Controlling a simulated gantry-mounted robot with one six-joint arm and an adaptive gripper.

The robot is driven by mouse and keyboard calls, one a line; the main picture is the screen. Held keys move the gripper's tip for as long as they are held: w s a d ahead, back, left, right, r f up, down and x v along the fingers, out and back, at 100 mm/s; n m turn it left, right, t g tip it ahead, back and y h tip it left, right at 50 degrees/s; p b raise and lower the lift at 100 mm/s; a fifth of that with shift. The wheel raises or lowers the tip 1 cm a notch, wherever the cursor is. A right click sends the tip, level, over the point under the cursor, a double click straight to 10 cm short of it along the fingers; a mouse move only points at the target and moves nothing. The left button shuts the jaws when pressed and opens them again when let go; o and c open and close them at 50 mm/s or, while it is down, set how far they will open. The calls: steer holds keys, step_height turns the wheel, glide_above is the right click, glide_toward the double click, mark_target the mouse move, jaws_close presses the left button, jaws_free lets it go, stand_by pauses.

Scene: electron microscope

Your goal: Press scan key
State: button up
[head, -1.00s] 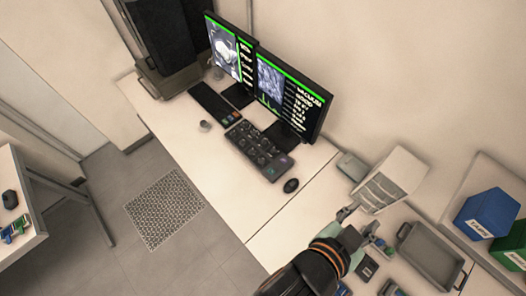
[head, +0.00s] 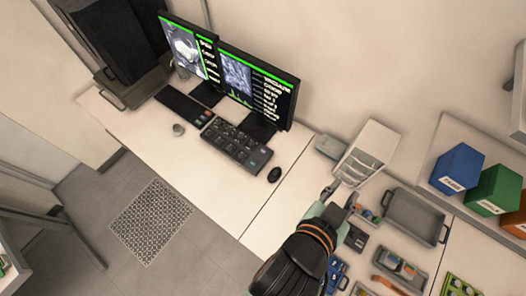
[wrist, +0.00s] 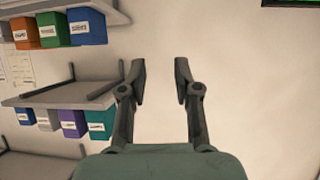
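A dark control panel with knobs and keys (head: 236,143) lies on the white desk in front of the monitors. A second dark panel with a few coloured keys (head: 184,104) lies to its left. The labels are too small to read, so I cannot tell which key is the scan key. My gripper (head: 341,188) is over the right part of the bench, to the right of both panels and apart from them. In the wrist view my gripper (wrist: 160,80) is open and empty, facing a bare wall.
Two monitors (head: 257,88) stand behind the panels. A mouse (head: 275,174) and a small round knob (head: 178,129) lie on the desk. A white rack (head: 368,150), a grey tray (head: 413,216) and coloured bins (head: 458,168) are at the right. The desk front is clear.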

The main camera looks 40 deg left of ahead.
jaws_close()
stand_by(1.1)
